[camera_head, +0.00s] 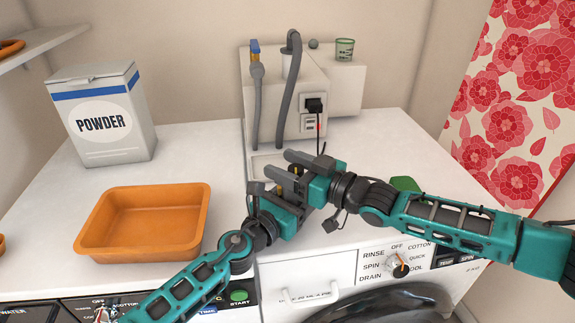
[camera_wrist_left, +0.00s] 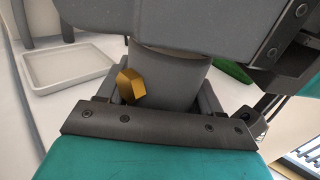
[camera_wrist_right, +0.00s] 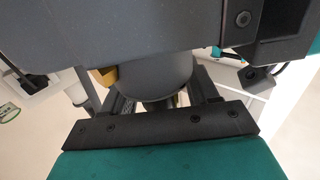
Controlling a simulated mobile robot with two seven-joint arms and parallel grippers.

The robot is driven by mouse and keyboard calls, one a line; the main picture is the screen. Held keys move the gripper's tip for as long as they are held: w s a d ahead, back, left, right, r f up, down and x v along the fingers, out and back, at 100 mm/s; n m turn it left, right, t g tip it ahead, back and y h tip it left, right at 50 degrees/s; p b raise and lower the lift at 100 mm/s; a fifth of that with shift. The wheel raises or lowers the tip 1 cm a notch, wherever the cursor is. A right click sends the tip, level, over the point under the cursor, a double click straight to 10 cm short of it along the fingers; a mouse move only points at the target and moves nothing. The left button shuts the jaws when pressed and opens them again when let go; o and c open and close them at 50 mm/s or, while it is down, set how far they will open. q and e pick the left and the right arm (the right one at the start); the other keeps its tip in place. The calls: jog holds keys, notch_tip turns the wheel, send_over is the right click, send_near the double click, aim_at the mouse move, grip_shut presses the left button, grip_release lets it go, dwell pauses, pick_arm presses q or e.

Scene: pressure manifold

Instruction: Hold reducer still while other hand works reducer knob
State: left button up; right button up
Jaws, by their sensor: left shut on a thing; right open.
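The reducer, a grey cylindrical body (camera_wrist_left: 175,80) with a brass fitting (camera_wrist_left: 131,88) on its side, fills the gap between my left fingers in the left wrist view. My left gripper (camera_head: 268,194) is shut on it above the white top. My right gripper (camera_head: 290,168) is open, right beside the left one. In the right wrist view the grey body (camera_wrist_right: 155,75) and brass fitting (camera_wrist_right: 104,75) lie between or just beyond the right fingers; contact cannot be told. The grippers hide most of the reducer in the head view, and I cannot make out its knob.
A white housing (camera_head: 285,85) with grey hoses stands behind the grippers. A shallow white tray (camera_wrist_left: 65,67) lies near the reducer. An orange basin (camera_head: 145,235) and a powder box (camera_head: 103,125) are on the left. A green object (camera_head: 405,183) lies behind my right forearm.

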jog(key=shift+c, duration=0.3)
jog(key=c, duration=0.9)
jog(key=shift+r+n+g+y, duration=0.1)
jog(key=shift+n+g+y, duration=0.35)
jog(key=shift+g, duration=0.25)
jog(key=shift+s+n+g+y, duration=0.1)
jog(key=shift+n+g+y, duration=0.15)
jog(key=shift+n+g, duration=0.25)
jog(key=o, duration=1)
jog(key=shift+c, duration=0.2)
